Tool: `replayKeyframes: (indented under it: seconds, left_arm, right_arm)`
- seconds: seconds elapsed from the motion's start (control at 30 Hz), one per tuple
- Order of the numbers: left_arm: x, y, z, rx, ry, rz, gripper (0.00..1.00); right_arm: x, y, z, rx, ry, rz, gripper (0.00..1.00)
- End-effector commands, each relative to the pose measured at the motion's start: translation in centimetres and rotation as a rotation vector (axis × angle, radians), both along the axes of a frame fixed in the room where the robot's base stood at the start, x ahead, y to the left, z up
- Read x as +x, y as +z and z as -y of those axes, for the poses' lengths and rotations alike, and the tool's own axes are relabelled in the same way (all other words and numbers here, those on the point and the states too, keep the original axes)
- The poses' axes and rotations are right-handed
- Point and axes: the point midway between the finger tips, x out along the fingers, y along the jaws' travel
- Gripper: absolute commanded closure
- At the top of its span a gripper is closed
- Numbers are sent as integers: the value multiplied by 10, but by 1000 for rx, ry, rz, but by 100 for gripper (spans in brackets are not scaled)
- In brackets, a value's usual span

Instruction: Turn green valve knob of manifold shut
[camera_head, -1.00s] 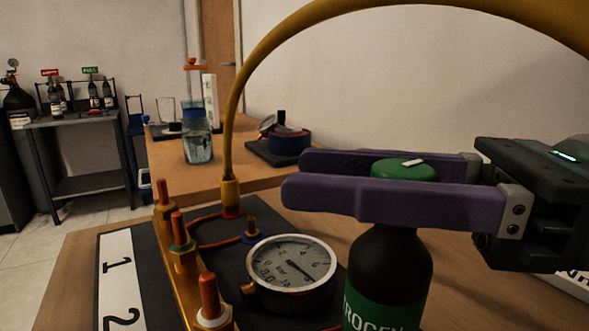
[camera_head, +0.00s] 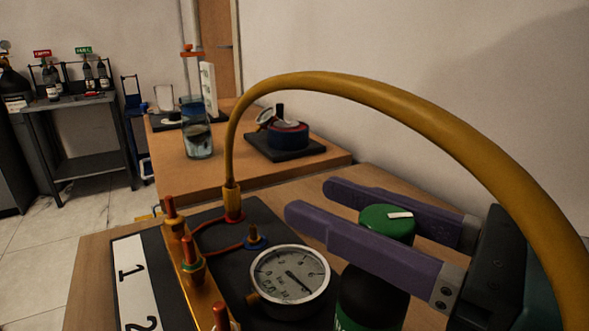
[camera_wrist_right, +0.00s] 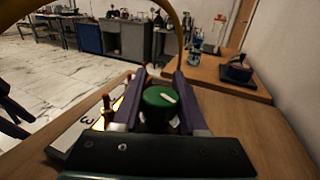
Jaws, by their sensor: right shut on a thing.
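A round green knob (camera_head: 387,221) with a white mark on top sits on a dark bottle (camera_head: 370,294) with a green label. My right gripper (camera_head: 326,206) has its two purple fingers on either side of this knob, shut on it.
A numbered white strip (camera_head: 130,275) lies left of the manifold. Behind stand a glass jar (camera_head: 197,130) and a dark blue round object (camera_head: 288,134) on a black base.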

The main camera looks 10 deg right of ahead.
Motion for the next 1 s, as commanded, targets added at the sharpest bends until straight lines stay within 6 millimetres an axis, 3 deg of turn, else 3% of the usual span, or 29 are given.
replayKeyframes:
  seconds: [0.3,0.87,0.9,1.0]
  left_arm:
    - [0,17,0,-1,1,1,28]
    - [0,19,3,-11,7,0,28]
    - [0,19,3,-11,7,0,28]
    - [0,19,3,-10,6,1,28]
  right_arm:
    - [2,2,3,1,-138,0,100]
    - [3,0,4,0,-169,1,100]
    - [3,0,4,0,-168,1,54]
    - [3,0,4,1,-168,1,42]
